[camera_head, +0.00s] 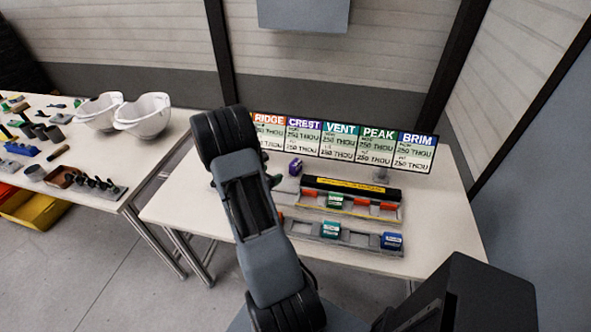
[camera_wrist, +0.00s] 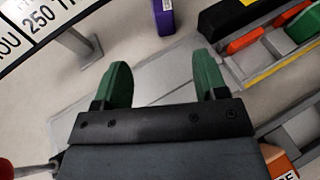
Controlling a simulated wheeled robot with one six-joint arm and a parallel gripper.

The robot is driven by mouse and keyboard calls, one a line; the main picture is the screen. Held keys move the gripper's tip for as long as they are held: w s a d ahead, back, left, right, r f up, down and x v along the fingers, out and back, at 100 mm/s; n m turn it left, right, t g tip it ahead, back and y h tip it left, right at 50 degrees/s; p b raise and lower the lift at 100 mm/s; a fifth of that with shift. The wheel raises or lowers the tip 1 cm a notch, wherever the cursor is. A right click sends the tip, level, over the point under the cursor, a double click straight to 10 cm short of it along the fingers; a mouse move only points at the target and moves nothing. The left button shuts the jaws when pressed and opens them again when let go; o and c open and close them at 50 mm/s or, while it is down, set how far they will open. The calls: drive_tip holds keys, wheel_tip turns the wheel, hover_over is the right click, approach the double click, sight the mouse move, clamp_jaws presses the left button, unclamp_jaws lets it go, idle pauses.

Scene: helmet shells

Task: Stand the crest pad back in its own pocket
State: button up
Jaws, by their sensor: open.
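The purple crest pad (camera_head: 295,167) is on the white table, just off the back left end of the pad racks. It also shows at the top of the wrist view (camera_wrist: 164,18), with a pale label on its side. My gripper (camera_wrist: 162,70) is open, with nothing between its green fingers. It hangs over a flat grey plate, apart from the crest pad. In the head view my arm hides most of the gripper. The front rack (camera_head: 361,238) has bare grey pockets between its pads; I cannot tell which one is the crest pocket.
The back rack (camera_head: 350,208) has a black and yellow bar, red pieces and a green pad (camera_head: 335,200). The front rack holds a teal pad (camera_head: 330,230) and a blue pad (camera_head: 392,241). The sign board (camera_head: 340,143) stands behind. White helmet shells (camera_head: 143,117) sit on the left table.

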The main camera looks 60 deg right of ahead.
sight(292, 166)
drive_tip(key=p+x, duration=0.1)
drive_tip(key=x, duration=0.8)
drive_tip(key=shift+w+a+f, duration=0.1)
drive_tip(key=shift+f, duration=0.05)
drive_tip(key=x, duration=0.1)
drive_tip(key=p+x, duration=0.1)
drive_tip(key=x, duration=0.1)
drive_tip(key=p+x, duration=0.1)
drive_tip(key=shift+s+d, duration=0.3)
drive_tip(key=shift+s, duration=0.05)
drive_tip(key=shift+d+f, duration=0.1)
drive_tip(key=shift+d, duration=0.3)
drive_tip(key=shift+c, duration=0.4)
drive_tip(key=c, duration=1)
drive_tip(key=shift+a, duration=0.1)
